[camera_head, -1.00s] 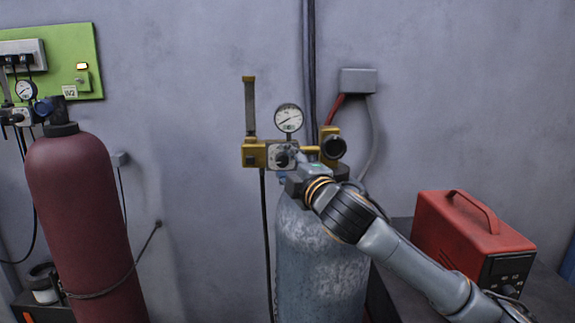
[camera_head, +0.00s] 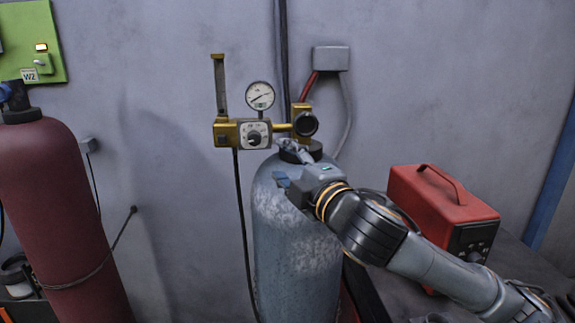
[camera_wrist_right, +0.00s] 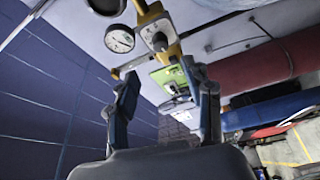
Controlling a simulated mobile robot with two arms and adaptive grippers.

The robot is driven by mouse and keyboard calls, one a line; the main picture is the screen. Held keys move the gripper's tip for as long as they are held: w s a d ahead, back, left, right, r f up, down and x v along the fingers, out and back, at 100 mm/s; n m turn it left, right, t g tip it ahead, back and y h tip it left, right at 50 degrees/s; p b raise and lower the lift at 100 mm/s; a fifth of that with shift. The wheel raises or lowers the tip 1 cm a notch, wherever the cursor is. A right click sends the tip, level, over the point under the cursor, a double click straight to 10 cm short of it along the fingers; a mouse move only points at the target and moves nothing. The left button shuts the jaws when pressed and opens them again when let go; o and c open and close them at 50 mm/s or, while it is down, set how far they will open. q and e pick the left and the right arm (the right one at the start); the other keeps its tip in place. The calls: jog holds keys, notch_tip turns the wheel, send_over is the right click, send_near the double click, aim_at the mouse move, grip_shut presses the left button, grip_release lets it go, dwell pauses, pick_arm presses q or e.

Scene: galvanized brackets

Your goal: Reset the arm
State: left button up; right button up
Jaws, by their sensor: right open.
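My right gripper (camera_head: 284,166) is in front of the upper part of a worn grey-blue gas cylinder (camera_head: 300,235), below and to the right of the brass regulator's control knob (camera_head: 254,139). It is open, with nothing between its fingers. The right wrist view shows both fingers (camera_wrist_right: 164,82) spread apart, with the knob (camera_wrist_right: 160,42) and round gauge (camera_wrist_right: 119,39) beyond them, apart from the fingertips. In the head view the gauge (camera_head: 260,96) stands above the knob. My left gripper is not in view.
A red box with a handle (camera_head: 440,200) stands on the bench at right, close behind my right arm. A dark red cylinder (camera_head: 55,210) stands at left. A grey wall box (camera_head: 331,59) with cables is above.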

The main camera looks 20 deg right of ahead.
jog(key=shift+s+f, duration=0.1)
jog(key=shift+s, duration=0.25)
